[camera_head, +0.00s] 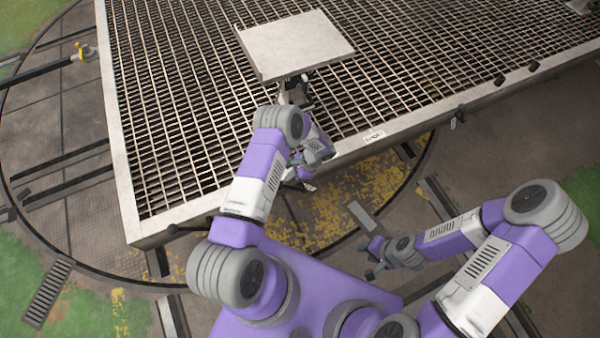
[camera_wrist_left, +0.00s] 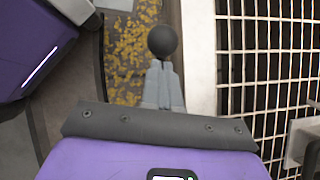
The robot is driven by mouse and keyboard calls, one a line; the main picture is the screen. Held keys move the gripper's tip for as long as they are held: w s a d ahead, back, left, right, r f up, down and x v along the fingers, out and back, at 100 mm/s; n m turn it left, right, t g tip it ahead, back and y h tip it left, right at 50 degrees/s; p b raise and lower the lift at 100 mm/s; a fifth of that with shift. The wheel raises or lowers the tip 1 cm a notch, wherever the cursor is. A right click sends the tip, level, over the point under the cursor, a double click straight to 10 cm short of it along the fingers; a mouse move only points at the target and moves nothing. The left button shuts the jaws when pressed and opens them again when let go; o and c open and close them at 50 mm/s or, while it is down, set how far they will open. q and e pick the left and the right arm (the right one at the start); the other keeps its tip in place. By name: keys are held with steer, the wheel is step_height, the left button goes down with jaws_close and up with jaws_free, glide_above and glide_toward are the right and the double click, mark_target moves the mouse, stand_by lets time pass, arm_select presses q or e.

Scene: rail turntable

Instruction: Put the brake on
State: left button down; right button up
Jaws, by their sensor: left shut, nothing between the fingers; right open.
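A black ball knob (camera_wrist_left: 162,40) shows in the left wrist view, straight ahead of my left gripper (camera_wrist_left: 163,70), beside the pale edge of the grated deck. The closed grey fingertips point at the knob and lie close below it in the picture; I cannot tell whether they touch. The fingers are together with nothing between them. In the head view my left gripper (camera_head: 304,183) is at the deck's near edge, partly hidden by its arm, and I cannot make out the knob there. My right gripper (camera_head: 373,262) is open and empty, low and away from the deck.
The grated deck (camera_head: 122,150) has a pale raised rim. A flat pale panel (camera_head: 295,45) stands on a post above it. A small white label (camera_head: 374,136) and several dark fittings (camera_head: 462,110) sit along the near rim. Yellow-patched ground (camera_head: 365,190) lies below.

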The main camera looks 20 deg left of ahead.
arm_select(q)
steer(key=shift+s+a+f, duration=0.3)
steer(key=shift+s+a, duration=0.05)
steer(key=shift+a, duration=0.1)
arm_select(e)
steer(key=shift+f, duration=0.1)
arm_select(q)
steer(key=shift+s+a, duration=0.1)
